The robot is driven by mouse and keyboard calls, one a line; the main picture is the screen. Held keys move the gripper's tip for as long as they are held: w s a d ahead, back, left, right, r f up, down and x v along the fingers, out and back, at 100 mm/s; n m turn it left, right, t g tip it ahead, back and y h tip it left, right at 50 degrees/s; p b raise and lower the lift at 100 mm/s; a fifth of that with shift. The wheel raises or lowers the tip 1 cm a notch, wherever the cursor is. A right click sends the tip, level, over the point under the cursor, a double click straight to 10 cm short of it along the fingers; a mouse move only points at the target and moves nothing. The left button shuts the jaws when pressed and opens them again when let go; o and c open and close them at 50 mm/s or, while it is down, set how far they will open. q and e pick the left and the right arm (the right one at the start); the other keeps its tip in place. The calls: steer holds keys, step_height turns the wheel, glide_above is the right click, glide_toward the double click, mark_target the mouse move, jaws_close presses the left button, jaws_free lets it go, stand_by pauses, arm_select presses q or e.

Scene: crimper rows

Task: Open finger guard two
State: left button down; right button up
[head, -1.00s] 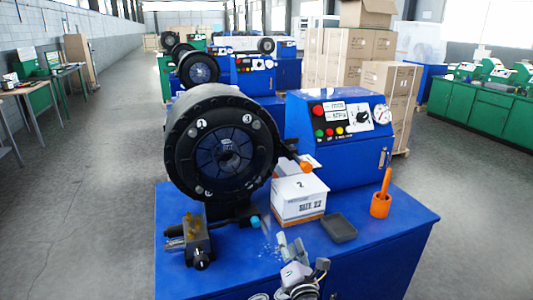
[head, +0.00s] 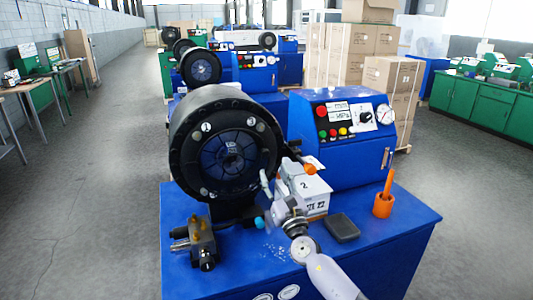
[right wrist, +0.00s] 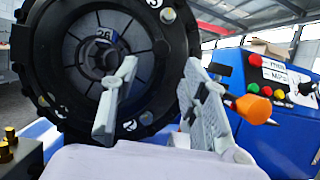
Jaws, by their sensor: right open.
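The blue crimper's round black head (head: 185,150) stands at the left of the bench, with numbered marks on its face. It fills the left of the right wrist view (right wrist: 180,30). An orange knob (head: 310,169) on a dark lever sticks out at the head's right side; in the right wrist view it (right wrist: 254,109) is just right of the right finger. My right gripper (head: 282,184) is open and empty, in front of the head's lower right side and the knob. Its spread fingers show in the right wrist view (right wrist: 160,105). I cannot make out a separate guard. My left gripper is not in view.
A white box marked 2 (head: 318,198) stands behind my right gripper, partly hidden. A dark tray (head: 342,227) and an orange holder (head: 382,206) are to the right. A valve block (head: 203,243) is at front left. A control panel (head: 347,120) is behind.

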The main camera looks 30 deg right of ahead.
mark_target(266, 155)
steer(key=x, duration=0.7)
steer(key=shift+w+d+r+p, duration=0.1)
steer(key=shift+w+r+p, duration=0.05)
steer(key=shift+w+p, duration=0.15)
steer(key=shift+s, duration=0.1)
steer(key=shift+c, duration=0.6)
jaws_close()
